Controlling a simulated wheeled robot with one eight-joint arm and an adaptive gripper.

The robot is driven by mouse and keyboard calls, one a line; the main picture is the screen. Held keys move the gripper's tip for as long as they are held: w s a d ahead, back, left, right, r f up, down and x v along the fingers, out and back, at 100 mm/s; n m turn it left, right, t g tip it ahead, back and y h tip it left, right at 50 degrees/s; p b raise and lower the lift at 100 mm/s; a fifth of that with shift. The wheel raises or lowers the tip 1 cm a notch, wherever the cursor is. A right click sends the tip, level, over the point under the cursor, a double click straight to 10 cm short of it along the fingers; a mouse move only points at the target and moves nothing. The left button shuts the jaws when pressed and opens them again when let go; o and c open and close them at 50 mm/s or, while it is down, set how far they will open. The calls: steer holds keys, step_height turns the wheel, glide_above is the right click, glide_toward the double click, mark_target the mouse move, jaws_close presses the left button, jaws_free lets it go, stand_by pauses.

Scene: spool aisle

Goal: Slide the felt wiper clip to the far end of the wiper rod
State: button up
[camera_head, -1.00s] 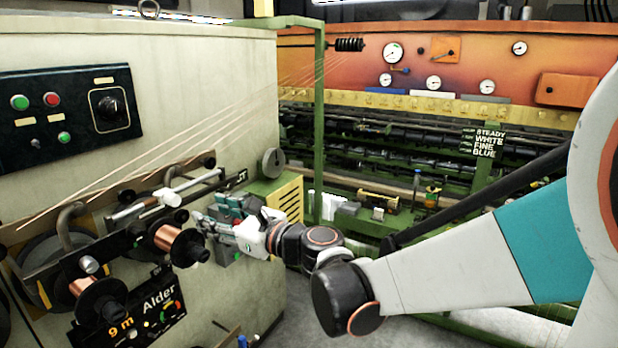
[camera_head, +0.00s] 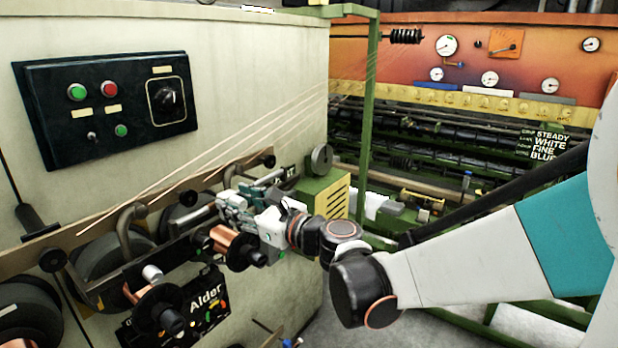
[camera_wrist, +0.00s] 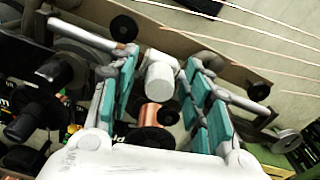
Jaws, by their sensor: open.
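The felt wiper clip (camera_wrist: 160,76) is a short white cylinder in the middle of the wrist view. My gripper (camera_wrist: 163,60) is open, with its teal-padded fingers on either side of the clip and gaps showing between pads and clip. The wiper rod (camera_wrist: 88,35) is a pale bar running from upper left to lower right; its middle is hidden behind the clip and fingers. In the head view my gripper (camera_head: 236,205) is at the rod on the machine's front and covers most of the clip.
A copper spool (camera_head: 230,240) sits just below my gripper, and another spool (camera_head: 158,300) is lower left. Thin wires (camera_head: 230,140) run diagonally above. A dark control panel (camera_head: 110,105) is on the cream wall. A green post (camera_head: 369,110) stands to the right.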

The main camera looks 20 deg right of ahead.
steer(key=shift+s+r, duration=0.1)
steer(key=shift+s, duration=0.1)
steer(key=shift+c, duration=0.6)
jaws_close()
steer(key=shift+s+a, duration=0.75)
steer(key=shift+a, duration=0.35)
steer(key=shift+o, duration=0.6)
jaws_free()
steer(key=shift+d, duration=0.1)
steer(key=v, duration=0.7)
steer(key=shift+d, duration=0.25)
steer(key=shift+s, duration=0.1)
